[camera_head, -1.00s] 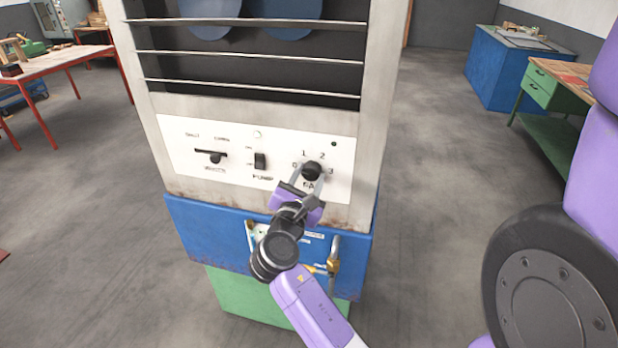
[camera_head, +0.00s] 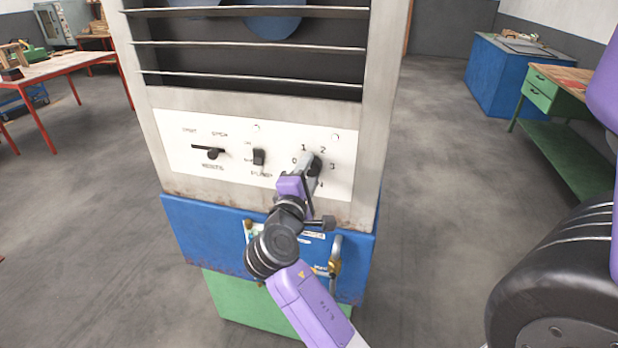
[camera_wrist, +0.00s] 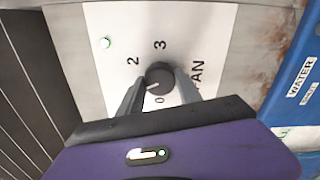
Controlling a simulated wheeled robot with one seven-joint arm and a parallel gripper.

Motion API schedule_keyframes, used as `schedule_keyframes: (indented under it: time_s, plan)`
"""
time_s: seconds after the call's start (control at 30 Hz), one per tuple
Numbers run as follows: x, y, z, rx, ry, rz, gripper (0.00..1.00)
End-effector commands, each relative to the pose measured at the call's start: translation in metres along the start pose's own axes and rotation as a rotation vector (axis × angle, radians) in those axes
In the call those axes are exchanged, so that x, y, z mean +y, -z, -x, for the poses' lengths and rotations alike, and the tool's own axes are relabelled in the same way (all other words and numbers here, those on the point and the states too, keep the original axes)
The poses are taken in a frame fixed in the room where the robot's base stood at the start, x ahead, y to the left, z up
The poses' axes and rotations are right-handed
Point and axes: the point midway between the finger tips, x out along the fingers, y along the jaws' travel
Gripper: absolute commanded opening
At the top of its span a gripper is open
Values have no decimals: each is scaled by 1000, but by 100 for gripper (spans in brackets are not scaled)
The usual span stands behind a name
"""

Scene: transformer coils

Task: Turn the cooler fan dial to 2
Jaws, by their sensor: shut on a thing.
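The fan dial (camera_head: 316,166) is a round black knob at the right of the white control panel, partly covered by my gripper in the head view. In the wrist view the dial (camera_wrist: 160,72) sits between my two fingers, with 2 at its upper left, 3 above it and 0 below. Its white pointer line slants to the lower left, between 0 and 2; the 1 is hidden there by a finger. My gripper (camera_wrist: 160,90) is shut on the dial, one finger on each side. It also shows rolled in the head view (camera_head: 307,172).
On the same panel, a black lever switch (camera_head: 212,153) and a black pump switch (camera_head: 258,157) stand to the left. Metal slats (camera_head: 245,48) run above. A blue section (camera_head: 205,235) with pipe fittings lies below. The floor around the cabinet is clear.

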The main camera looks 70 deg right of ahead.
Motion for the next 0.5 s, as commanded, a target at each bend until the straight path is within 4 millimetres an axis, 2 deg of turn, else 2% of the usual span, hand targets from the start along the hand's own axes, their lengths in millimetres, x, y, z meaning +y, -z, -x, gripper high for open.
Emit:
schedule_keyframes:
  time_s: [0.5]
  plan:
    - [-4, 2, 1, 1, 2, -490, 1]
